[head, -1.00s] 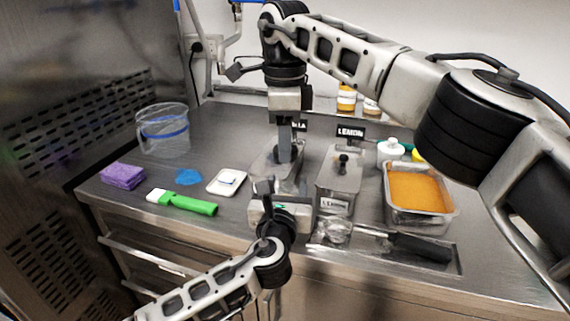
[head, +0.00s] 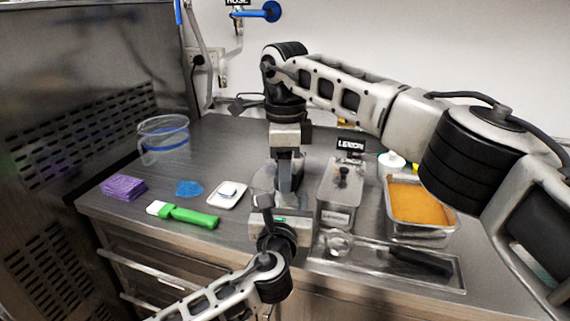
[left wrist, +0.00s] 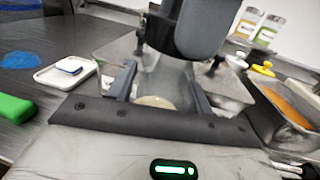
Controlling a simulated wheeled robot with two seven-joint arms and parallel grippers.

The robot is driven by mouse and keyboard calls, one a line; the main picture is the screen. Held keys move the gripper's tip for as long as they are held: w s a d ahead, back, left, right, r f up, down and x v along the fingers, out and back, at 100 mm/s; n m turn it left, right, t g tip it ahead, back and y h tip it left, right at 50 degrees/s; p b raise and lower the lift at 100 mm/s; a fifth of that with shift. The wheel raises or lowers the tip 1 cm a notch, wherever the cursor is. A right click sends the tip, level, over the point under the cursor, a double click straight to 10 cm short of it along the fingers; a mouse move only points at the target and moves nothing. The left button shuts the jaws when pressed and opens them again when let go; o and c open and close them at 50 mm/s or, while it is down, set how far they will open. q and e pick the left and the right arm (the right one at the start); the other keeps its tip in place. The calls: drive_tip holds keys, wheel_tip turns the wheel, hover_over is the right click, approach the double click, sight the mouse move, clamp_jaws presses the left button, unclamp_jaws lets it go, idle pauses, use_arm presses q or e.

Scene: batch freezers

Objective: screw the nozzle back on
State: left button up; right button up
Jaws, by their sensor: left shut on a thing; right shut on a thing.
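My left gripper (head: 281,203) reaches in from the front over the worktop. In the left wrist view its two fingers (left wrist: 159,82) stand on either side of a grey, see-through-looking thing (left wrist: 150,84) with a pale round part (left wrist: 155,102) low between them. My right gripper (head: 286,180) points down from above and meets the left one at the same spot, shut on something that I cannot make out. Its dark body (left wrist: 192,28) fills the top of the left wrist view. The grippers hide most of what they hold. I cannot tell for certain which part is the nozzle.
A steel LEMON tub (head: 338,190) stands close right, with an orange-filled pan (head: 452,222) beyond. A scoop lies in a front tray (head: 440,284). Left are a clear jug (head: 165,148), purple sponge (head: 123,187), blue piece (head: 188,188), green-handled tool (head: 190,216) and white dish (head: 214,199).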

drive_tip(key=shift+f, duration=0.8)
idle(0.4)
